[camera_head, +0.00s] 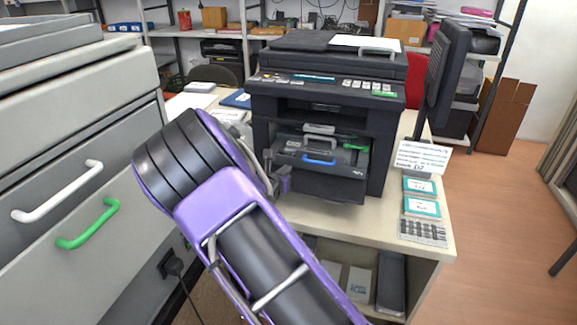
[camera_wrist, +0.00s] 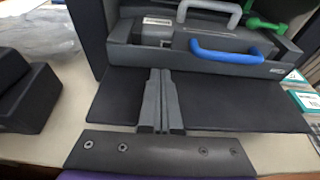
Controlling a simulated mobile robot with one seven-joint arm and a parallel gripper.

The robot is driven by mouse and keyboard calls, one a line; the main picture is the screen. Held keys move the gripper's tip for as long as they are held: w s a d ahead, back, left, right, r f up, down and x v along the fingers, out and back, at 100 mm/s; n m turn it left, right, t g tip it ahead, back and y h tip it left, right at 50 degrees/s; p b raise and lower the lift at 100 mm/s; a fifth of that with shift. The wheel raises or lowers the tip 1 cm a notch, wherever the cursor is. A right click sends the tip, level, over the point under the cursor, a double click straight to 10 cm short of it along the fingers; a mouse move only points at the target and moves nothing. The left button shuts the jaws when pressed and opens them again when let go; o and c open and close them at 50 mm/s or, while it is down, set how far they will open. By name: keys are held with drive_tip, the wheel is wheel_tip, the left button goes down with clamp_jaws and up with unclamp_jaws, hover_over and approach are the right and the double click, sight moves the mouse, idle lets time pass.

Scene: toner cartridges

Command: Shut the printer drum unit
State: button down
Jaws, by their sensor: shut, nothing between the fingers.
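The black printer (camera_head: 328,100) stands on the desk with its front open and its flap (camera_head: 325,187) folded down. The drum unit (camera_head: 345,171) with a blue handle (camera_head: 319,160) sticks out of the front opening over the flap. In the wrist view the drum unit (camera_wrist: 150,58) and its blue handle (camera_wrist: 238,55) fill the top, with the flap (camera_wrist: 245,106) below. My gripper (camera_wrist: 162,75) is shut and empty, its fingertips in front of the drum unit's left part. Whether they touch it is unclear. In the head view my gripper (camera_head: 284,184) is partly hidden by my arm.
A grey handle (camera_wrist: 208,8) and a green handle (camera_wrist: 266,25) sit behind the blue one. A monitor (camera_head: 447,80), cards (camera_head: 421,186) and a calculator (camera_head: 423,231) are to the printer's right. A large grey cabinet (camera_head: 70,150) stands at left.

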sight(292, 160)
drive_tip(key=shift+w+d+r, duration=0.1)
drive_tip(key=shift+w+d, duration=0.2)
drive_tip(key=shift+w, duration=0.5)
drive_tip(key=shift+w+d, duration=0.3)
drive_tip(key=shift+w, duration=0.5)
